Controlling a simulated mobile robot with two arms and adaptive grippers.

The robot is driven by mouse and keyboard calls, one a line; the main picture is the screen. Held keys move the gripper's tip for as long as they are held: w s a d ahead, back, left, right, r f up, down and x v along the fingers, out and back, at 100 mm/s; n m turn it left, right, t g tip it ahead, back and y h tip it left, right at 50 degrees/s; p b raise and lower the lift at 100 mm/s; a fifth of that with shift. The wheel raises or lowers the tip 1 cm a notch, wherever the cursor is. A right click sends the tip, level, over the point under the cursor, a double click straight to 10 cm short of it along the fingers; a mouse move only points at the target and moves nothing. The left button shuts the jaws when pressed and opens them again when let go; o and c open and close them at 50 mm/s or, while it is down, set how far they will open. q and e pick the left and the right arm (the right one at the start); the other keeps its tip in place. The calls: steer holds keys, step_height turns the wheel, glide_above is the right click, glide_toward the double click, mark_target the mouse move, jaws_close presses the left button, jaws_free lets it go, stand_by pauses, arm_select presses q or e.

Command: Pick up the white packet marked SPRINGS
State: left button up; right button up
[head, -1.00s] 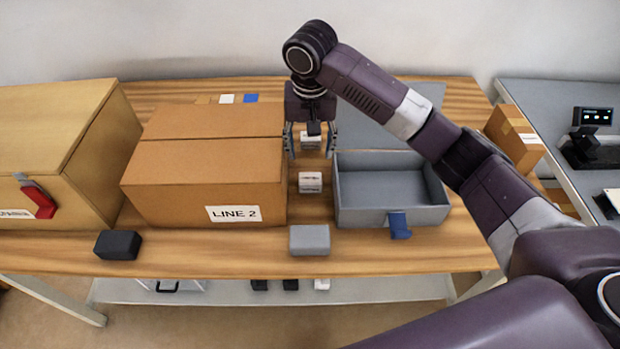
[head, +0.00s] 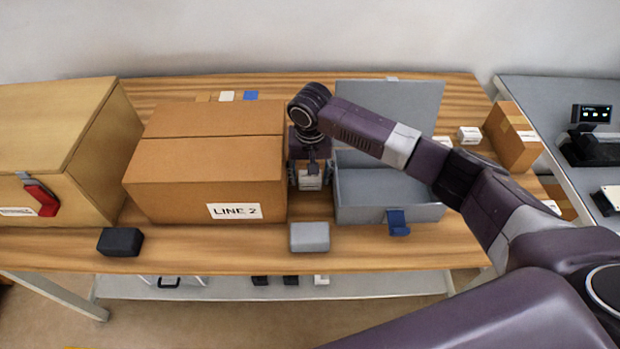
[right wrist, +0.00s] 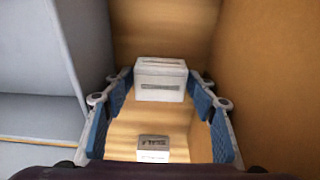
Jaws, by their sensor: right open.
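A small white packet (head: 311,182) stands on the table between the cardboard box and the grey bin. In the right wrist view it is the white packet (right wrist: 160,82) near the fingertips, its dark print too blurred to read. My right gripper (head: 309,184) is open, low over this packet, with one finger on each side. The open gripper (right wrist: 161,88) also shows in the right wrist view. A second white packet (right wrist: 153,148) with dark lettering stands behind, hidden by my arm in the head view. I cannot tell which packet reads SPRINGS. My left gripper is out of view.
The LINE 2 cardboard box (head: 204,185) is close on the left. A grey open bin (head: 360,214) with a blue latch and raised lid is close on the right. A grey block (head: 309,237) and black block (head: 120,242) sit at the table's front edge.

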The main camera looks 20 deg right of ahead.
steer(key=shift+c, duration=0.2)
steer(key=c, duration=0.9)
steer(key=shift+r, duration=0.1)
